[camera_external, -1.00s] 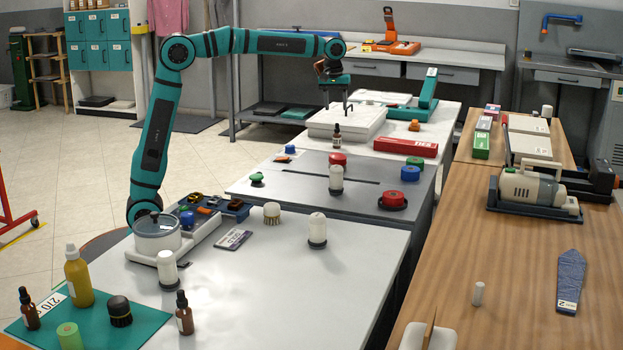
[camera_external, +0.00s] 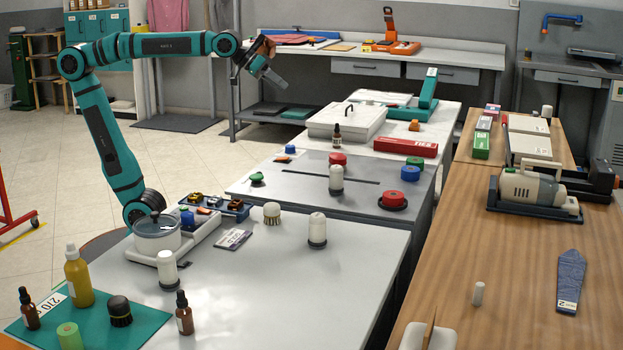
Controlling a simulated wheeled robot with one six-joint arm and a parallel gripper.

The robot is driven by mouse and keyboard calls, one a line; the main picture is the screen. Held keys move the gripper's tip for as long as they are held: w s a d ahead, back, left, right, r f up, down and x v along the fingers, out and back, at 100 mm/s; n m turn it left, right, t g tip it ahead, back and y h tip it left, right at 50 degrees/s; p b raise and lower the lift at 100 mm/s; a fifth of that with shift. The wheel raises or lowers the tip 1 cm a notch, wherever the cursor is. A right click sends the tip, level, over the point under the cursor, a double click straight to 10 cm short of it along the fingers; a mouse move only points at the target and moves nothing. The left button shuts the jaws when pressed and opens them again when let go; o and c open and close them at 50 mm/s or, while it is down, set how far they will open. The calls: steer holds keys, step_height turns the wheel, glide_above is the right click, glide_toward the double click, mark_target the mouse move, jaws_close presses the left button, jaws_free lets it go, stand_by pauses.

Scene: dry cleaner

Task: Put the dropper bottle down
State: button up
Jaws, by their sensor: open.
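Two similar brown dropper bottles stand upright at the front left: one (camera_external: 184,316) by the right edge of the green mat (camera_external: 140,334), the other (camera_external: 29,312) on the mat's left side.
A red box (camera_external: 405,147) lies right of the far bottle. A small tool tray (camera_external: 232,209) is near my base. The near table's right front (camera_external: 330,290) is clear.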

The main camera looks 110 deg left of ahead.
steer(key=s+d+m+t+h, duration=0.2)
steer(key=s+d+m+t, duration=0.5)
steer(key=s+d, duration=0.7)
steer(key=s+m, duration=0.1)
steer(key=s, duration=0.2)
steer(key=shift+s+r+t+h, duration=0.3)
steer(key=shift+s+r+h, duration=0.05)
steer(key=shift+r+h, duration=0.05)
